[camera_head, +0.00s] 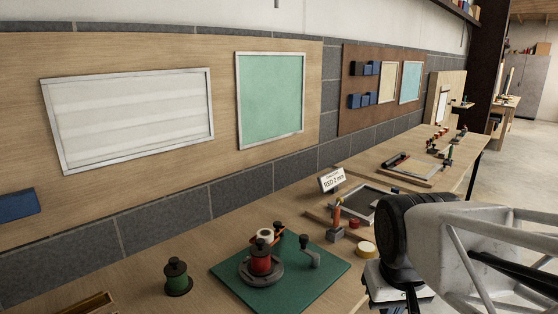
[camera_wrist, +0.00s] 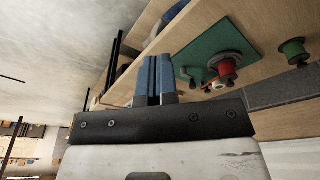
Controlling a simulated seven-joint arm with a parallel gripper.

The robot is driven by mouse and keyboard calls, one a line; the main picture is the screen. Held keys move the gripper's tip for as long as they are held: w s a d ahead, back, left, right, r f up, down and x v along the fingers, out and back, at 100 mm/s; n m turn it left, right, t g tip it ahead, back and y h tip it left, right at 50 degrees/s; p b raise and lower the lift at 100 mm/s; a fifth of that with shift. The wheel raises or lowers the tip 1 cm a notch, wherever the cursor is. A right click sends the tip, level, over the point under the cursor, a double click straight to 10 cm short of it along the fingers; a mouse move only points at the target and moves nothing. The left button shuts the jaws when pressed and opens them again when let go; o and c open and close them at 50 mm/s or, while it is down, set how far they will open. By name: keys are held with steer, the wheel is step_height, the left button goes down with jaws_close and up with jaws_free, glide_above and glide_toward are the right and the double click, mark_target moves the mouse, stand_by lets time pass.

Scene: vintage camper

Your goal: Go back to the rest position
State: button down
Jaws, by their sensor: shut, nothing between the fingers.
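In the wrist view, the two blue fingers of my gripper (camera_wrist: 154,76) lie close together, shut with nothing between them. They point toward the wooden workbench, apart from the things on it. The green mat (camera_wrist: 186,54) with the red spool (camera_wrist: 224,68) lies to the right of the fingers there. In the head view, my arm reaches in from the right over the front of the bench, and my fingers cannot be made out. The green mat (camera_head: 225,270) there carries the red spool (camera_head: 261,260) on a round grey base, with a grey crank beside it.
A green spool (camera_head: 177,278) stands left of the mat. A sign (camera_head: 332,179) reading "RED 2 mm", a dark tray (camera_head: 372,193) and a yellow roll (camera_head: 367,249) stand on the right, near my arm. Boards hang on the wall behind. The concrete floor right of the bench is clear.

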steer(key=s, duration=0.1)
steer(key=s+f, duration=0.1)
steer(key=s, duration=0.1)
steer(key=shift+s+d+f+m, duration=0.2)
steer(key=shift+d+f+m, duration=0.1)
steer(key=shift+f, duration=0.1)
